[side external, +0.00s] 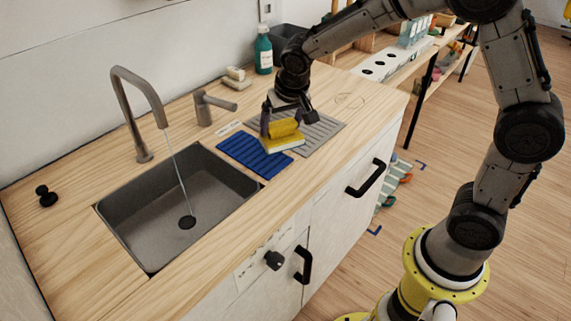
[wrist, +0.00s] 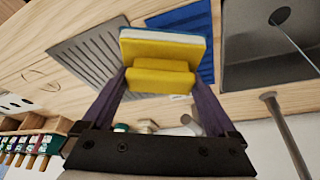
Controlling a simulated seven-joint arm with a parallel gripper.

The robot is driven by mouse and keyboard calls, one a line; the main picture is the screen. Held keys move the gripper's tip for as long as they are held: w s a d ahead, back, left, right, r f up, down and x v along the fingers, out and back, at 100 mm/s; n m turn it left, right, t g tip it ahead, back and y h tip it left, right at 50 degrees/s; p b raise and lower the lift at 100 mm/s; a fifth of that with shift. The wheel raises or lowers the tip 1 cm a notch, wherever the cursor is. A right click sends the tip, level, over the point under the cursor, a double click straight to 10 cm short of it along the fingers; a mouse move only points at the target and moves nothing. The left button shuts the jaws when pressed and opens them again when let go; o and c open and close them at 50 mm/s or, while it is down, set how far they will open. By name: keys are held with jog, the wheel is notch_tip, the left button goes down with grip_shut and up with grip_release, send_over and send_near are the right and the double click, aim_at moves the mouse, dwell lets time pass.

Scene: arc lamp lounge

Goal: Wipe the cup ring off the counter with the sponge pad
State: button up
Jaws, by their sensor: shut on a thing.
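The sponge pad (side external: 283,142) is yellow with a pale underside and a raised yellow grip block. My gripper (side external: 283,128) is shut on that block, and the pad hangs level near the blue ribbed mat and the grey ribbed tray. In the wrist view the pad (wrist: 165,47) shows between the two fingers of my gripper (wrist: 160,82). The cup ring (side external: 350,100) is a faint thin outline on the wooden counter (side external: 385,108), to the right of the grey tray. The ring (wrist: 40,80) also shows at the left in the wrist view, apart from the pad.
The blue ribbed mat (side external: 240,153) lies beside the sink (side external: 125,215), where water runs from the tap (side external: 140,90). The grey ribbed tray (side external: 328,132) lies under and beyond my gripper. A teal bottle (side external: 264,52) and a short dispenser (side external: 212,105) stand behind.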

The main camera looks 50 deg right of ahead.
jog(key=shift+w+a+r+n+y, duration=0.15)
jog(key=shift+w+n+y, duration=0.2)
jog(key=shift+n, duration=0.35)
jog(key=w+d+r+m+h, duration=0.1)
jog(key=w+d+r+m, duration=0.2)
jog(key=d, duration=0.4)
jog(key=w+d+r+m+h, duration=0.1)
jog(key=w+d+r, duration=0.2)
jog(key=w+d, duration=0.3)
jog(key=d+m+g, duration=0.1)
jog(key=d+m, duration=0.2)
jog(key=d, duration=1.2)
jog(key=s+d+f+m+g, duration=0.1)
jog(key=d+f, duration=0.1)
jog(key=d, duration=0.3)
jog(key=s+d+f+m, duration=0.1)
jog(key=d+f, duration=0.2)
jog(key=d, duration=0.1)
jog(key=shift+h, duration=0.45)
jog(key=shift+s+d+f, duration=0.1)
jog(key=shift+f, duration=1.25)
jog(key=shift+s+f, duration=0.1)
jog(key=shift+f, duration=1.25)
jog(key=shift+f, duration=1)
jog(key=shift+s, duration=0.1)
